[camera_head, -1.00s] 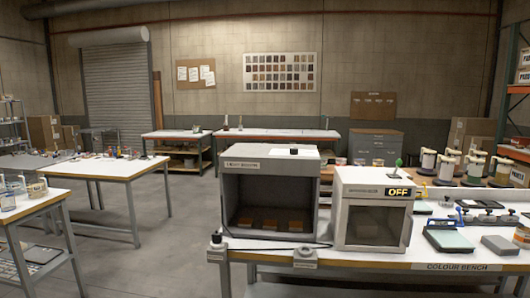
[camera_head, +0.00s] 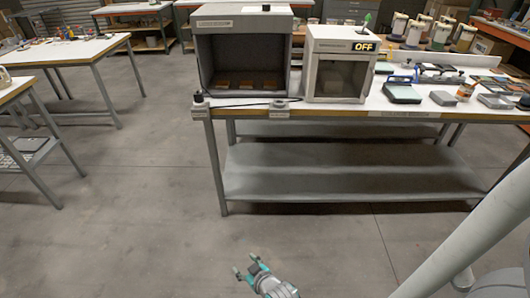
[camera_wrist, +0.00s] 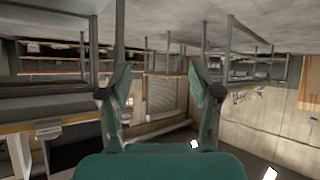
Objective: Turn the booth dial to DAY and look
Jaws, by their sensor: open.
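The grey light booth (camera_head: 292,55) stands open-fronted at the left end of the bench, its inside dark with several brownish panels on its floor. A black knob (camera_head: 198,97) on a small pale base sits at the bench's front left corner; its markings are too small to read. A second small grey fitting (camera_head: 279,104) sits on the front edge below the booth. My gripper (camera_head: 246,264) is open and empty, low over the floor in front of the bench, well apart from the knob. Its two spread fingers show in the wrist view (camera_wrist: 158,72) with nothing between them.
A white cabinet (camera_head: 314,80) with an OFF display (camera_head: 364,46) stands right of the booth. A dark cable (camera_head: 240,104) runs along the bench top. A lower shelf (camera_head: 340,170) spans under the bench. Tables stand at left; the floor between is clear.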

